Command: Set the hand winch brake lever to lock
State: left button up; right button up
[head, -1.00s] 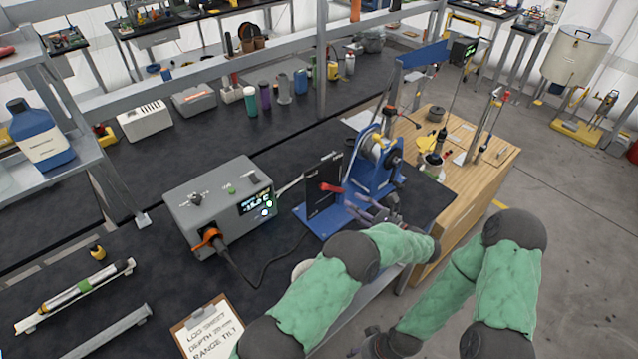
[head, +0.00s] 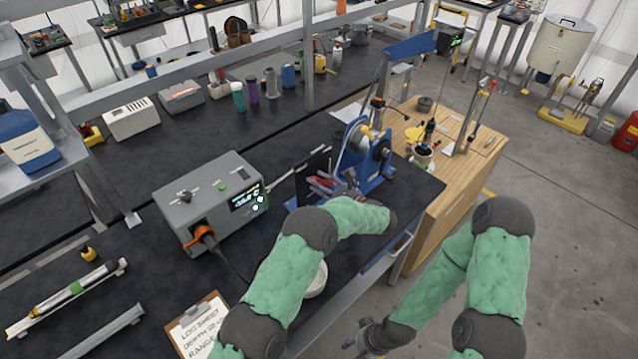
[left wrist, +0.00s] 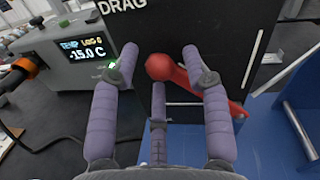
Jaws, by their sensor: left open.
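The brake lever is red with a ball knob (left wrist: 159,67), on a black panel marked "DRAG" (left wrist: 215,30) in the left wrist view. Its arm slopes down to the right, passing behind my right-hand finger. My left gripper (left wrist: 160,62) is open, its purple fingers on either side of the knob and a third finger below. Contact cannot be told. In the head view, my left gripper (head: 322,184) is at the black panel (head: 312,165) and hides most of the lever. The blue winch (head: 372,165) stands just right. My right gripper (head: 364,338) hangs low; its jaw state is unclear.
A grey control box (head: 208,203) with a display and an orange-plugged cable stands left of the panel. A clipboard (head: 198,322) lies at the front. A wooden bench (head: 450,185) with tools is on the right.

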pick_arm(q)
jog(key=shift+c, duration=0.2)
grip_shut()
jog(key=f+n+b, duration=0.1)
jog(key=b, duration=0.1)
jog(key=s+a+f+n+b, duration=0.1)
jog(key=f+n+b, duration=0.1)
jog(key=b, duration=0.1)
jog(key=s+a+f+n+b, duration=0.1)
jog(key=f+n+b, duration=0.1)
jog(key=b, duration=0.1)
jog(key=shift+s+f+h, duration=0.1)
jog(key=shift+f+h, duration=0.05)
jog(key=shift+h, duration=0.25)
jog(key=shift+s+a+f+n+b, duration=0.15)
jog(key=shift+a+f+n+b, duration=0.1)
jog(key=shift+f+n+b, duration=0.85)
jog(key=shift+r, duration=0.3)
